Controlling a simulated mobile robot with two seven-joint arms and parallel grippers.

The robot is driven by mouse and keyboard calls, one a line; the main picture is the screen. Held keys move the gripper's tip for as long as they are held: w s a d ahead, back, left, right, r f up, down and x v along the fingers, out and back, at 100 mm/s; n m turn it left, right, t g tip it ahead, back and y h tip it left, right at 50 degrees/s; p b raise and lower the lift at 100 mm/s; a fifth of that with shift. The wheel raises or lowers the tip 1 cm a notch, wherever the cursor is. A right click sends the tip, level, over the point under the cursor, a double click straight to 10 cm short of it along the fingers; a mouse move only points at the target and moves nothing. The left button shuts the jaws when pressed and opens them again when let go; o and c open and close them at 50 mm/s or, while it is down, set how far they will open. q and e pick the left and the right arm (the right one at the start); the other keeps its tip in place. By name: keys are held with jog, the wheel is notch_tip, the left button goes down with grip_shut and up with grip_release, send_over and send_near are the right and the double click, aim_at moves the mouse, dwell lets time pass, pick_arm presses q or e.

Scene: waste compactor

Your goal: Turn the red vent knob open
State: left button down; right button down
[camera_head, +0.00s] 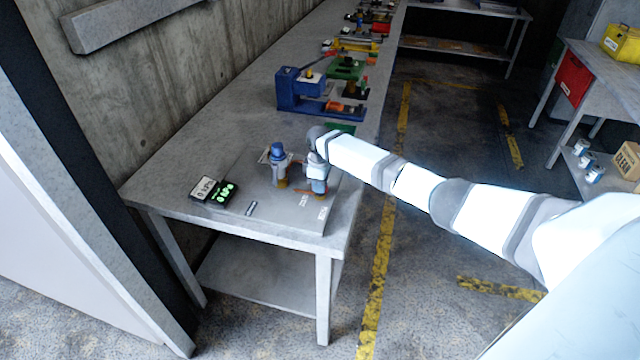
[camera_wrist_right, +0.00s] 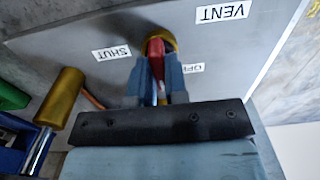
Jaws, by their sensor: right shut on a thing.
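The red vent knob (camera_wrist_right: 155,49) sits on a round brass base (camera_wrist_right: 174,42) on a grey panel (camera_wrist_right: 60,38). In the wrist view my right gripper (camera_wrist_right: 157,88) has one finger on each side of the knob and is shut on it. The "SHUT" label (camera_wrist_right: 112,53) lies left of the knob, the "OPEN" label (camera_wrist_right: 193,68) right of it, partly covered by a finger. "VENT" (camera_wrist_right: 222,12) is printed above right. In the head view my right gripper (camera_head: 317,183) points down at the panel (camera_head: 262,193) and hides the knob. My left gripper is not in view.
A blue-topped fitting (camera_head: 278,160) stands just left of my right gripper. A blue machine (camera_head: 302,92) stands farther back on the bench.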

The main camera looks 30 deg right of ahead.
dwell(0.4)
jog(key=c, duration=1.1)
grip_release()
jog(key=shift+c, duration=0.2)
jog(key=shift+r, duration=0.1)
notch_tip(320, 180, up, 14)
jog(key=b, duration=0.1)
jog(key=shift+f, duration=0.2)
